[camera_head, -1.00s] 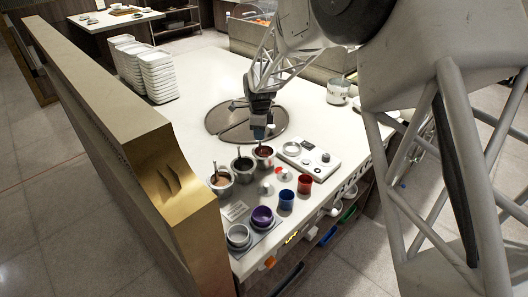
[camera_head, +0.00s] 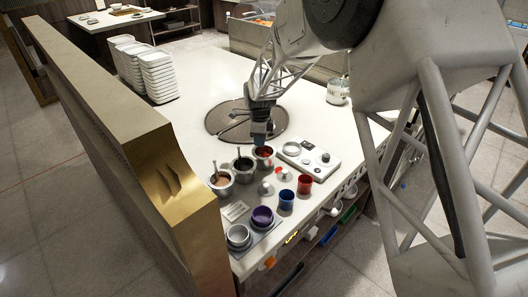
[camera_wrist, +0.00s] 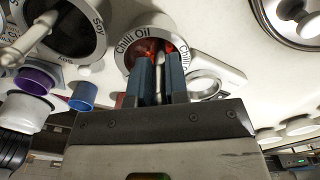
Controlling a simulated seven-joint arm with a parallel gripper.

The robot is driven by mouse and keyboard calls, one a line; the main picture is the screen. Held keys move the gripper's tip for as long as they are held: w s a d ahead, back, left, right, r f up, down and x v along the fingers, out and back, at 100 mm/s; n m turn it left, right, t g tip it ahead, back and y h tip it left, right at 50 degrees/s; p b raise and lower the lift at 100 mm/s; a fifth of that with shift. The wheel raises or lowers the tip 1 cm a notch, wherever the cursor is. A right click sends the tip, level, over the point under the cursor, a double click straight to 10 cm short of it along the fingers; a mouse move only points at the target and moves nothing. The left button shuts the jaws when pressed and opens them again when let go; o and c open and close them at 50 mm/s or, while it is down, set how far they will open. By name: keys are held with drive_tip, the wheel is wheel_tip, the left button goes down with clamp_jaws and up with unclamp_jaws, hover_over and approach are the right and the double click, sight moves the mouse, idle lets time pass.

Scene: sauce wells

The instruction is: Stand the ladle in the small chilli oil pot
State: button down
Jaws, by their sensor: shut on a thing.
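The chilli oil pot (camera_head: 264,160) is a round metal pot with red contents, at the right end of a row of three pots. Its "Chilli Oil" rim label (camera_wrist: 133,41) shows in the wrist view. My gripper (camera_head: 260,142) is just above this pot, pointing down. In the wrist view my gripper (camera_wrist: 161,62) is shut on the ladle's thin pale handle (camera_wrist: 160,72), which lies in line with the pot's opening. The ladle's bowl is hidden, so I cannot tell how deep it sits or whether it touches the pot.
The soy pot (camera_head: 243,170) and a brown sauce pot (camera_head: 221,185) stand to the left, each with a handle sticking out. A blue cup (camera_head: 286,200), a red cup (camera_head: 305,184) and a white panel (camera_head: 312,160) are close by. Stacked white dishes (camera_head: 158,78) stand farther back.

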drive_tip(key=shift+f, duration=0.2)
idle(0.4)
drive_tip(key=shift+c, duration=2)
unclamp_jaws()
drive_tip(key=shift+r, duration=0.1)
drive_tip(key=shift+r, duration=4.45)
